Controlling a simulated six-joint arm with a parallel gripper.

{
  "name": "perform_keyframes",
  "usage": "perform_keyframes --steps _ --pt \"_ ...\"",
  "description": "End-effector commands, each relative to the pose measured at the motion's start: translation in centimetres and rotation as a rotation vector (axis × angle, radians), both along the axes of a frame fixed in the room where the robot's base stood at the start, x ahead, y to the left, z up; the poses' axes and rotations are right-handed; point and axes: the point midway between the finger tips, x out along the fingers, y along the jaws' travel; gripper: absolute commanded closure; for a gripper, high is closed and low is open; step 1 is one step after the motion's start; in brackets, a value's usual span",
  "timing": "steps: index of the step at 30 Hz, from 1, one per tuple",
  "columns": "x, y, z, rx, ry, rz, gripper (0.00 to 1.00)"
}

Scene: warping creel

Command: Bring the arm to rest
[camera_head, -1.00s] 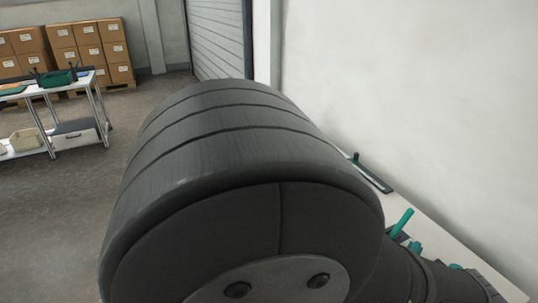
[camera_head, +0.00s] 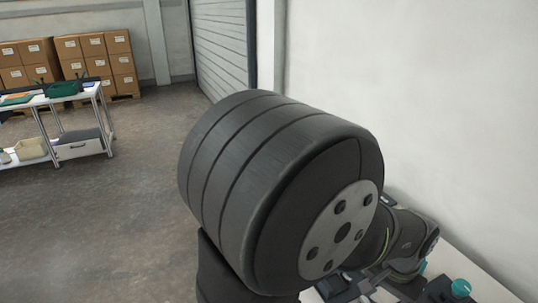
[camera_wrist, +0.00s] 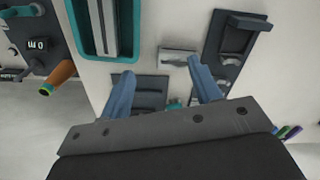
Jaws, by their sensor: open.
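My gripper (camera_wrist: 161,68) shows in the wrist view with its two blue fingers spread apart and nothing between them. It is over a pale work surface (camera_wrist: 150,30), with a small silver block (camera_wrist: 178,57) seen beyond the gap. A dark ribbed holder (camera_wrist: 152,88) lies partly behind the left finger. In the head view my own dark arm joint fills the middle and hides much of the worktop; I cannot make out the fingers there.
The wrist view shows a teal-rimmed tray (camera_wrist: 73,30), a dark slotted holder (camera_wrist: 212,48) and an orange cylinder (camera_wrist: 62,72). In the head view a white wall (camera_head: 410,90) stands right, a worktop (camera_head: 480,278) below it. A cart (camera_head: 108,130) and cardboard boxes (camera_head: 95,45) are far left; floor between is clear.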

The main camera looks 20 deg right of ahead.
Motion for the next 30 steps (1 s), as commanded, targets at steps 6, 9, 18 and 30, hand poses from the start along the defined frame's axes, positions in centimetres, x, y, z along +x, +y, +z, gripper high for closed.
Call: perform_keyframes --steps 6,9,18,30 --pt "3.9 0.0 0.1 0.0 0.0 0.064 0.42" --pt "5.6 0.1 0.1 0.001 0.0 0.091 0.42" --pt "9.6 0.6 0.1 0.0 0.0 0.153 0.42" --pt "10.6 0.8 0.1 0.0 0.0 0.167 0.42"
